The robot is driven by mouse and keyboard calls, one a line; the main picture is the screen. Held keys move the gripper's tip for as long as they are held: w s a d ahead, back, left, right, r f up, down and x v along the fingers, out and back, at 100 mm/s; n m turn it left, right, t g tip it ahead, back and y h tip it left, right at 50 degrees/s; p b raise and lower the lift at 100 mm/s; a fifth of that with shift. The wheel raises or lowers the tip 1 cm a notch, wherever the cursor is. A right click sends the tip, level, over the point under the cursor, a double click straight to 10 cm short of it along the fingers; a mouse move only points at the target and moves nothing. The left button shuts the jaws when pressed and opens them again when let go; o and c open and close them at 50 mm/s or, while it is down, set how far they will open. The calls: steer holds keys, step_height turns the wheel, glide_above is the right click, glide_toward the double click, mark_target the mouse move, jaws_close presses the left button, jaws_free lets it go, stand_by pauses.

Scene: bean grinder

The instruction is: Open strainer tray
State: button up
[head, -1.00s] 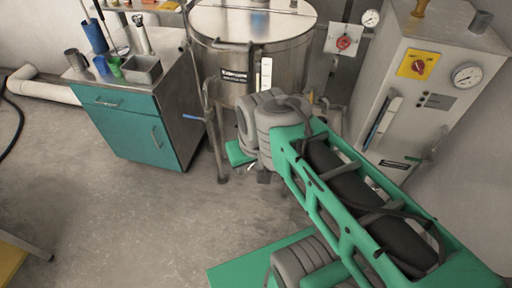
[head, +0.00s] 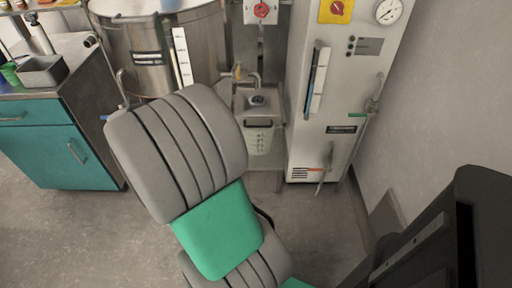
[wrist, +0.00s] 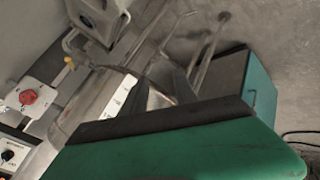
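A metal box with a dark handle on its front (head: 258,105) stands between the steel vat and the white cabinet, under a small tap; it looks like the strainer tray's housing. A pale container (head: 259,141) sits below the handle. Whether a tray in the box is pulled out I cannot tell. In the wrist view what looks like the same box (wrist: 98,20) is at the top left, tilted. A green, dark-edged part of mine (wrist: 180,148) fills the bottom of the wrist view, apart from the box.
The steel vat (head: 152,50) stands left of the box and the white cabinet (head: 335,95) right of it. A teal drawer cabinet (head: 70,150) is at the left. My arm covers the middle foreground. The floor (head: 100,235) is clear at lower left.

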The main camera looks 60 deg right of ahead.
steer(key=s+d+f+g+h+b, duration=0.1)
steer(key=s+d+f+h+b, duration=0.2)
steer(key=d+f, duration=0.45)
steer(key=s+d+f+g+h+b, duration=0.1)
steer(key=s+d+f+b, duration=0.2)
steer(key=d+f+b, duration=0.35)
steer(key=n+g+h+b, duration=0.2)
steer(key=n+h+b, duration=0.1)
steer(key=h+b, duration=0.15)
glide_toward(258, 127)
steer(key=d, duration=0.3)
steer(key=d+b, duration=0.1)
steer(key=d, duration=0.1)
steer(key=d+f+b, duration=0.1)
steer(key=d, duration=0.2)
steer(key=d+f+b, duration=0.1)
steer(key=d, duration=0.1)
steer(key=shift+w+d, duration=0.35)
steer(key=shift+r, duration=0.1)
jaws_close()
